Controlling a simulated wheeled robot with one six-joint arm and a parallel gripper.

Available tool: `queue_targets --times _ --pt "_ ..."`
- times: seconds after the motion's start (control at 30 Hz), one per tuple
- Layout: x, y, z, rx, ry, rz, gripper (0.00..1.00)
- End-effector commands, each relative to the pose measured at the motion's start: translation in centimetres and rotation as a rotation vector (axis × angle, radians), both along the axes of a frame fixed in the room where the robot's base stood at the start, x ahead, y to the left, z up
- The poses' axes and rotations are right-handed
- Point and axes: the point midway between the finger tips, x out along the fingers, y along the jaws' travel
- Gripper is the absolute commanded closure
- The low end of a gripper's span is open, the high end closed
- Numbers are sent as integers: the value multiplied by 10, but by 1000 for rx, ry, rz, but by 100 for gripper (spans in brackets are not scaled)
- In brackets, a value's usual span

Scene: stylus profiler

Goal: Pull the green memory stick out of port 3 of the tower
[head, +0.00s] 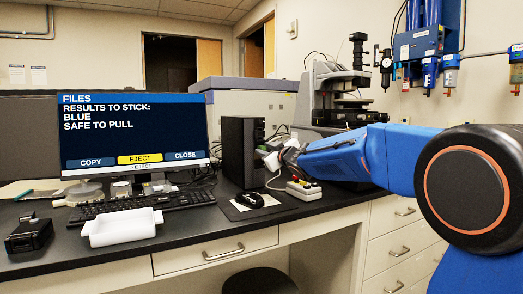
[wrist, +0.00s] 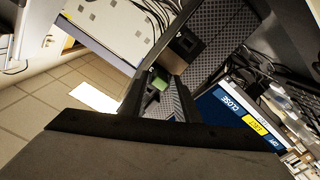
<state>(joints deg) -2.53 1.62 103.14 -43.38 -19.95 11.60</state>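The black tower (head: 238,150) stands upright on the bench, right of the monitor. My gripper (head: 268,157) is at the tower's right side in the head view. In the wrist view, the green memory stick (wrist: 158,84) shows between the fingers of my gripper (wrist: 160,90), which look apart with the stick in the gap. I cannot tell whether either finger touches it. The stick's far end and port 3 cannot be made out. The tower's mesh face (wrist: 214,50) lies behind it.
The monitor (head: 135,135) reads "RESULTS TO STICK: BLUE, SAFE TO PULL", with EJECT highlighted yellow. A white tray (head: 120,228), keyboard (head: 140,205), mouse (head: 250,200) and small button box (head: 303,190) lie on the bench. A microscope-like instrument (head: 335,100) stands behind my arm.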

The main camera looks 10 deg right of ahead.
Motion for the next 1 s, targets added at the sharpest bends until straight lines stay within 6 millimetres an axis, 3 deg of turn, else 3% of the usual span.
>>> queue_targets --times 0.67,0.7,0.8,1.0 --pt "8 2 0 0 1 -1 72" --pt "8 2 0 0 1 -1 74" --pt "8 2 0 0 0 -1 98" --pt "8 2 0 0 1 -1 100"
